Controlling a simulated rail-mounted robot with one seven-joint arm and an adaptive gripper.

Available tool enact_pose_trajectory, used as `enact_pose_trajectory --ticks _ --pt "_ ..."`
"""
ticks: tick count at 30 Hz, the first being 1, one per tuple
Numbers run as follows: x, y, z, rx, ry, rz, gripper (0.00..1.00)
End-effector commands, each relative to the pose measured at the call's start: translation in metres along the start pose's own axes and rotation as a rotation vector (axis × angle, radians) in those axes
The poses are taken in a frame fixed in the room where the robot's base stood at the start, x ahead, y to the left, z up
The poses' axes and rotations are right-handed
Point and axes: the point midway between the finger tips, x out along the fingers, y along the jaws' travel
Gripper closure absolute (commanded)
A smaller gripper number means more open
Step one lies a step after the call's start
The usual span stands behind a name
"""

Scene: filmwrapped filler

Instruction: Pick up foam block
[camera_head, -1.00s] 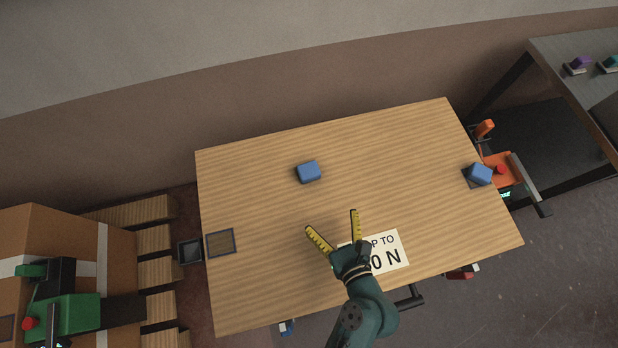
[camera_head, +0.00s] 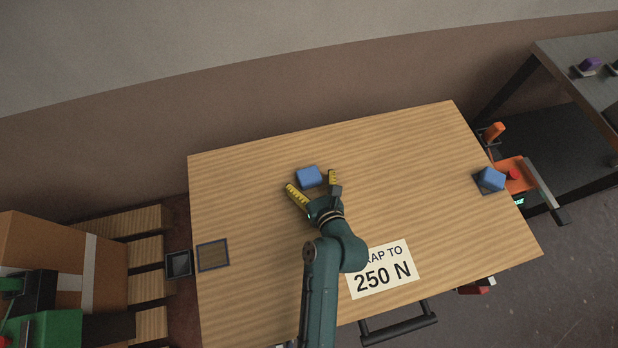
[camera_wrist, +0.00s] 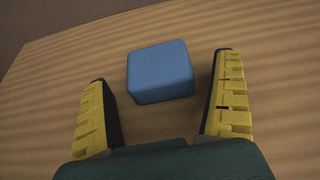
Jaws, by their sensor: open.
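A blue foam block (camera_head: 308,176) with rounded edges lies on the wooden table (camera_head: 400,160), left of its middle. My gripper (camera_head: 311,187) is open, with yellow ridged fingers, just on the near side of the block. In the wrist view the block (camera_wrist: 160,72) sits ahead of and between the open fingers of my gripper (camera_wrist: 163,85). Neither finger visibly touches it. A second blue block (camera_head: 491,179) sits on a dark square at the table's right edge.
A sign reading 250 N (camera_head: 382,270) lies on the table's near side. A dark-framed square (camera_head: 213,254) is at the left edge. An orange device (camera_head: 512,172) stands beyond the right edge, and cardboard boxes (camera_head: 45,250) are at left.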

Motion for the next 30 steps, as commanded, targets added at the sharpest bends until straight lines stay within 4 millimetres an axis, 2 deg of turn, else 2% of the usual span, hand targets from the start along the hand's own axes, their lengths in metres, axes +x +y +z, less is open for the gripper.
enact_pose_trajectory --ticks 5,12,14,20,23,30 --pt "-0.001 0.0 0.001 0.0 0.0 -0.001 0.06" --pt "-0.001 0.0 0.001 0.0 0.0 -0.001 0.52" --pt "-0.001 0.0 0.001 0.0 0.0 -0.001 0.62" --pt "-0.001 0.0 0.001 -0.001 0.0 -0.001 0.62" --pt "-0.004 0.0 0.008 -0.001 -0.002 -0.001 0.62" --pt "-0.025 0.0 0.059 -0.002 -0.003 -0.001 0.62"
